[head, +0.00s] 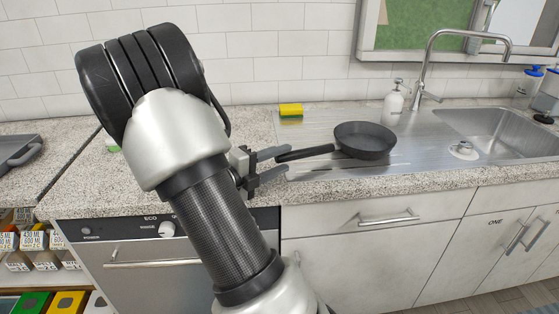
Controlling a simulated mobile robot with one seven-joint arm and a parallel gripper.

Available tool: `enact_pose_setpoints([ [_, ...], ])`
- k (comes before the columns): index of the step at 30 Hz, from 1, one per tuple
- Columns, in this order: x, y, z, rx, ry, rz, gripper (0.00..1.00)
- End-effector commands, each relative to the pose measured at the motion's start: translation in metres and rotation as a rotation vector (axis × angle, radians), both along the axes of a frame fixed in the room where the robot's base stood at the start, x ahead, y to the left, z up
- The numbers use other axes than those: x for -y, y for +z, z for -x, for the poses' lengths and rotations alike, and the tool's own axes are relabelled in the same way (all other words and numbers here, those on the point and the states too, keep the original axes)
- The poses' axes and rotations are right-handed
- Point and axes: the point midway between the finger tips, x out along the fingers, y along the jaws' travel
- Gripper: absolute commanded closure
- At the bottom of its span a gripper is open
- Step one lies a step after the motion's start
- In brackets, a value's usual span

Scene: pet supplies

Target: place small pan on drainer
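The small dark pan (365,141) is upright over the ridged metal drainer (320,122), left of the sink basin. It appears to rest on the drainer, with a dark shadow or reflection by its front edge. Its black handle (306,152) points left toward my gripper (286,159). My gripper's two grey fingers are spread apart, and the handle's end shows between their tips. I see no finger clearly pressing on the handle. My arm hides part of the worktop to the left.
A yellow and green sponge (291,113) lies at the back of the drainer. A white soap dispenser (394,102) and a tall faucet (428,70) stand behind the pan. The sink basin (500,130) is at right. A dark tray (18,152) lies far left.

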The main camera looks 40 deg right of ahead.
Motion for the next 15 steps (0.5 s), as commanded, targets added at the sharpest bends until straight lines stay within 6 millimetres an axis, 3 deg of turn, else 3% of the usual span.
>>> enact_pose_setpoints([
  [8, -0.006, 0.004, 0.0, 0.0, 0.003, 0.0, 0.61],
  [15, -0.052, 0.011, 0.003, -0.002, 0.005, -0.001, 0.61],
])
